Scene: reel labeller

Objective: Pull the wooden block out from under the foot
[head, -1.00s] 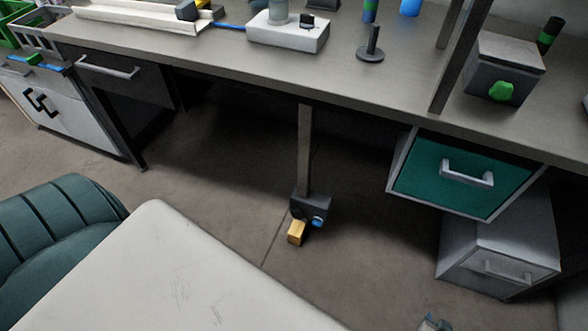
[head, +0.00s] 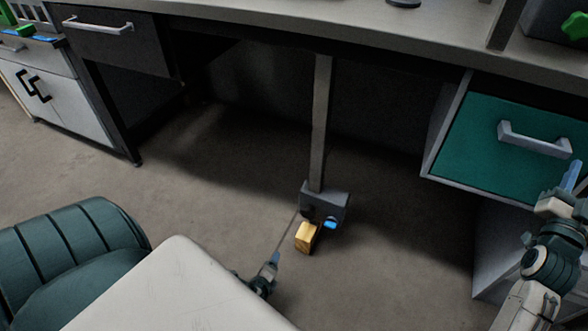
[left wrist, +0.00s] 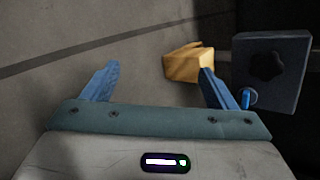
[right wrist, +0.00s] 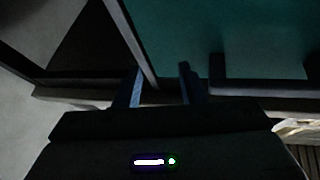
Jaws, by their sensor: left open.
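The wooden block (head: 308,237) is small and yellow-brown. It sits on the floor at the near side of the dark grey foot (head: 325,204) of the bench leg; how far it reaches under the foot is hidden. My left gripper (head: 270,266) is low, left of and nearer than the block. In the left wrist view its fingers (left wrist: 160,82) are open and empty; the block (left wrist: 185,64) shows beyond the right fingertip, with the foot (left wrist: 268,70) and its black knob to the right. My right gripper (head: 571,183) is open before the teal drawer, fingers (right wrist: 162,85) apart.
The teal drawer (head: 490,150) with a grey handle is close to my right gripper. The bench top (head: 270,25) overhangs the leg (head: 320,125). A dark green padded seat (head: 65,250) is at left. Open floor (head: 200,190) lies left of the foot.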

